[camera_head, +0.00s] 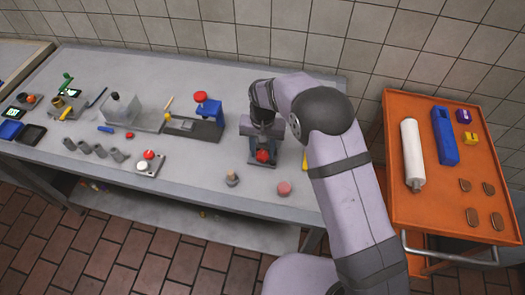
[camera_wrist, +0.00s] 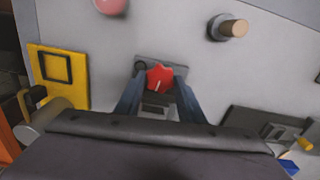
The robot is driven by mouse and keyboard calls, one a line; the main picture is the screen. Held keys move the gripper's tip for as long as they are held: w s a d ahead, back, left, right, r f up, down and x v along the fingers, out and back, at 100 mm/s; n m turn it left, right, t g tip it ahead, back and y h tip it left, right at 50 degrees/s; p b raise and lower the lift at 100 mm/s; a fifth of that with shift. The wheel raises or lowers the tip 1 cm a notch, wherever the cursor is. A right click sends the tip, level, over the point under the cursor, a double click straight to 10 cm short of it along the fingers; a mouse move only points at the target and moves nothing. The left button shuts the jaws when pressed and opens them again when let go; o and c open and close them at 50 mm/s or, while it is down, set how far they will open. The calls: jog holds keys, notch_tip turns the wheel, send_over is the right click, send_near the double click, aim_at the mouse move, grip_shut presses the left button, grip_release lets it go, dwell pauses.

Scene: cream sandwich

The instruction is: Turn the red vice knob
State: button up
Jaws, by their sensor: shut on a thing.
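The red vice knob (camera_wrist: 159,77) sits at the middle of the wrist view, on a small grey vice (camera_wrist: 150,60). In the head view the knob (camera_head: 263,156) shows on the front of the vice, at the table's right part. My gripper (camera_wrist: 157,84) comes down over it, with one dark finger on each side of the knob. The fingers are closed on the knob's sides. The lower part of the vice is partly hidden by my gripper and arm in the head view.
A pink round piece (camera_head: 283,188) and a small peg-like piece (camera_head: 232,179) stand on the table in front of the vice. An orange cart (camera_head: 440,205) is at the right.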

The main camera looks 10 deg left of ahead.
aim_at(262, 154)
jog(key=shift+m+b, duration=0.55)
jog(key=shift+m, duration=1.45)
jog(key=o, duration=0.8)
jog(key=shift+c, duration=0.2)
jog(key=shift+r, duration=0.1)
jog(key=shift+r+b, duration=1.35)
jog(key=shift+r, duration=2.25)
jog(key=shift+o, duration=1.4)
jog(key=n, duration=0.5)
jog(key=shift+f+n, duration=0.1)
jog(key=shift+n, duration=0.3)
